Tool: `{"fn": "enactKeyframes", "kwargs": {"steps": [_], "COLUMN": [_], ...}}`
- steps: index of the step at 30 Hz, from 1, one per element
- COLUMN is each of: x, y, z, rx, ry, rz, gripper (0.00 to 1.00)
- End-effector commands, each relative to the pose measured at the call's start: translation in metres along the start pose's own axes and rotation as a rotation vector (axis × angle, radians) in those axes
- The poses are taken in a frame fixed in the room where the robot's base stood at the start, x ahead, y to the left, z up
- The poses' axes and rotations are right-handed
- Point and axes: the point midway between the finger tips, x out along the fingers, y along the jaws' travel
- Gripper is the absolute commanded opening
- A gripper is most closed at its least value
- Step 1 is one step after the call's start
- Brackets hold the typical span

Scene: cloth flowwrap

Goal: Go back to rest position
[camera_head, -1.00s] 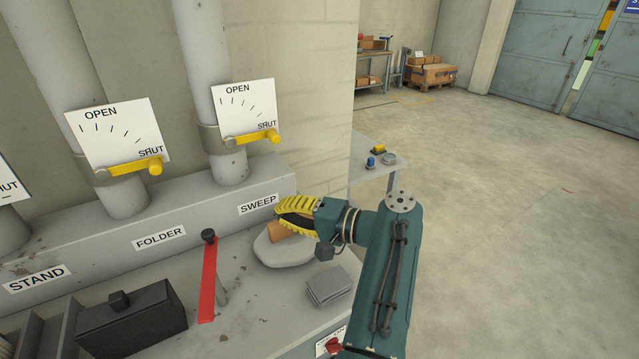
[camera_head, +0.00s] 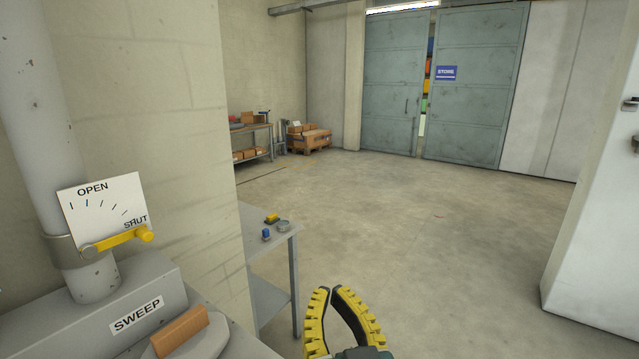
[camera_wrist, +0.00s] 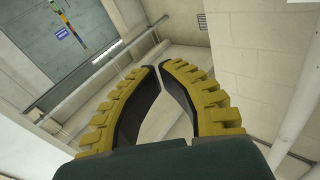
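My gripper (camera_head: 331,291) shows at the bottom centre of the head view, with its two yellow-ridged, dark-lined fingers pointing up. In the wrist view its fingertips (camera_wrist: 159,66) lean in and nearly meet, with a thin gap at the tips and a wider empty gap toward the base. Nothing is held. It is apart from the bench, with open floor behind it. The wooden block (camera_head: 181,330) lies at the lower left on a pale rounded pad (camera_head: 205,345), beside the SWEEP label (camera_head: 137,314).
A yellow valve handle (camera_head: 118,238) at left points toward SHUT. A small grey side table (camera_head: 290,228) with a few small items stands left of my gripper. The floor beyond is clear; a white column (camera_head: 590,240) stands at right.

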Motion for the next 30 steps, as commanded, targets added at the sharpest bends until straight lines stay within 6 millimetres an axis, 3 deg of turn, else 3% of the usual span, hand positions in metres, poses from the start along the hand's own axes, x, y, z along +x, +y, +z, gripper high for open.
{"fn": "enactKeyframes", "kwargs": {"steps": [3, 7, 9, 17, 30], "x": [-0.058, -0.114, -0.103, -0.091, -0.067], "y": [0.015, 0.025, 0.021, 0.012, -0.005], "z": [-0.038, -0.078, -0.113, -0.206, -0.395], "rx": [-0.082, -0.15, -0.144, -0.139, -0.132], "ry": [0.139, 0.264, 0.253, 0.251, 0.25], "rz": [0.107, 0.206, 0.198, 0.196, 0.194], "gripper": [0.0, 0.0, 0.0, 0.0, 0.0]}}
